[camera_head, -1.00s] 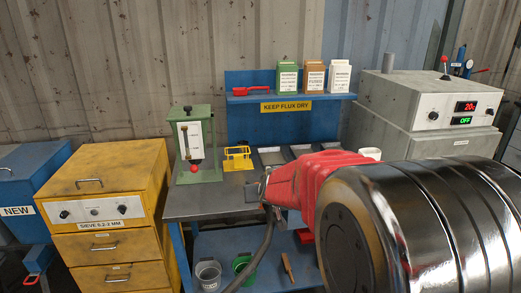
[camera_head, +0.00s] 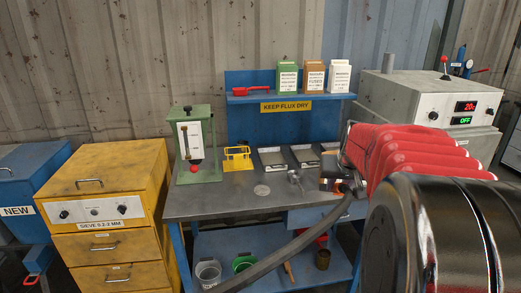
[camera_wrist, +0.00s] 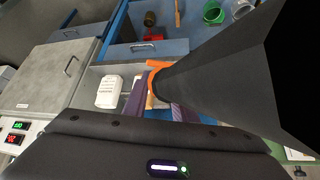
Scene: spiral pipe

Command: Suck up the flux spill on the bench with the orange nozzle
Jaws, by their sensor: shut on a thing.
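The flux spill appears as a pale grey round patch (camera_head: 262,190) on the bare front part of the dark bench top (camera_head: 205,205). My gripper (camera_head: 343,184) is shut on the orange nozzle (camera_head: 328,184), near the bench's right side and to the right of the spill. A dark hose (camera_head: 300,243) runs from it down to the lower left. In the wrist view my gripper (camera_wrist: 160,103) is around the orange nozzle (camera_wrist: 156,68), and the dark hose (camera_wrist: 225,75) covers much of the right. The nozzle's mouth is not clear to see.
A small silver object (camera_head: 295,177) stands on the bench between spill and gripper.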

